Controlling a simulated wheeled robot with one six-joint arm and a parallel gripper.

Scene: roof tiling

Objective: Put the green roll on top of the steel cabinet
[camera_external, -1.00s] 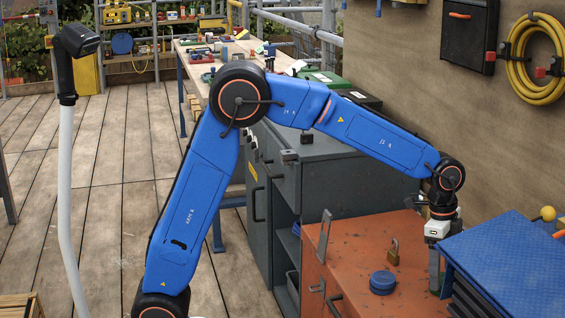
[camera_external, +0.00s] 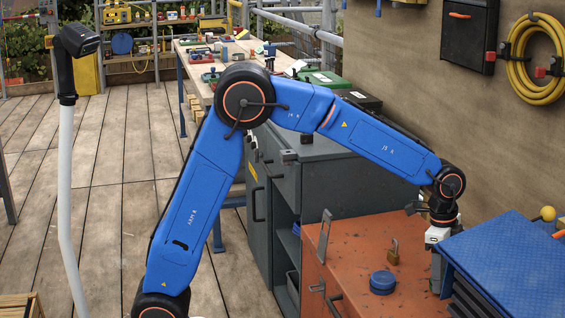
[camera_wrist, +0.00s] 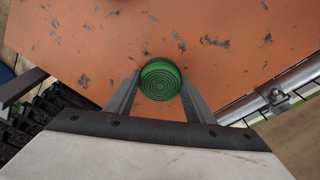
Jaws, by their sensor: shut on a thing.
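The green roll (camera_wrist: 160,80) shows end-on in the wrist view, with concentric rings on its face. My gripper (camera_wrist: 158,88) is shut on it, one finger on each side, above the orange surface.
The orange cabinet top (camera_external: 345,240) bears a blue round tin (camera_external: 382,282), a padlock (camera_external: 393,252) and an upright metal bracket (camera_external: 324,235). A blue-topped stack (camera_external: 515,262) stands close right of my gripper.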

